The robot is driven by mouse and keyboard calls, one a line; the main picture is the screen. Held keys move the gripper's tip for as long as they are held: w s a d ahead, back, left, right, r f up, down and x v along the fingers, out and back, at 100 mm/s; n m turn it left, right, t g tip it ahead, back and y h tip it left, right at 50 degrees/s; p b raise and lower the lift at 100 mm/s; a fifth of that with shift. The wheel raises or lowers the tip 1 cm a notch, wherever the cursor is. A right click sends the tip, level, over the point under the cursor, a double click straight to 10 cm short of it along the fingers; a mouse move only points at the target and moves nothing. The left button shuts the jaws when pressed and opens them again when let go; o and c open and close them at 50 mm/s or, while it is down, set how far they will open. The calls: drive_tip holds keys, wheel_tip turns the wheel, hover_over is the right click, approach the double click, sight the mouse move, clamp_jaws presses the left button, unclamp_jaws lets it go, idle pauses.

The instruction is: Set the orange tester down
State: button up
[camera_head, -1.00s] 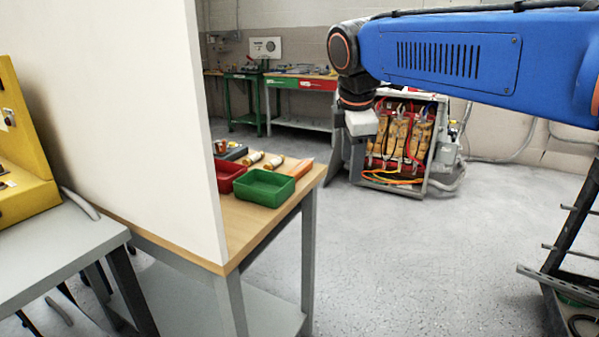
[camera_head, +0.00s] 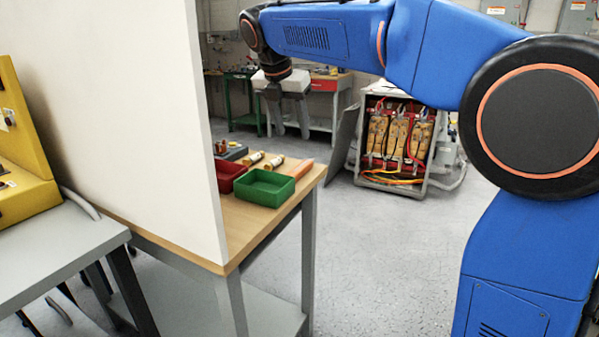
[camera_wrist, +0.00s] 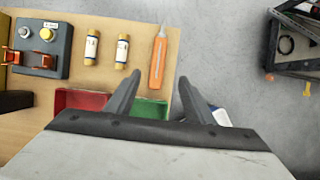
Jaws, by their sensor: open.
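The orange tester (camera_head: 303,170) lies on the wooden bench top, near its right edge and beside the green bin. In the wrist view the slim orange tester (camera_wrist: 158,60) has a grey tip and lies just beyond my fingertips. My gripper (camera_head: 290,132) hangs fingers down in the head view. In the wrist view my gripper (camera_wrist: 157,80) has its two fingers spread apart with nothing between them. The tester is apart from the fingers.
A green bin (camera_head: 264,188) and red bin (camera_head: 228,175) stand on the bench (camera_head: 243,240). Two yellowish cylinders (camera_wrist: 122,50) and a dark box with knobs (camera_wrist: 42,47) lie left of the tester. A white panel (camera_head: 120,110) screens the bench's left. An open transformer cabinet (camera_head: 400,187) stands behind.

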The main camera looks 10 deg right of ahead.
hover_over(299, 167)
drive_tip(key=s, duration=0.2)
drive_tip(key=f, duration=0.7)
drive_tip(key=shift+a+f, duration=0.35)
drive_tip(key=shift+a, duration=0.05)
drive_tip(key=shift+a+x, duration=0.15)
drive_tip(key=shift+x, duration=1.2)
drive_tip(key=shift+a+x, duration=0.2)
drive_tip(key=shift+x, duration=1.15)
clamp_jaws()
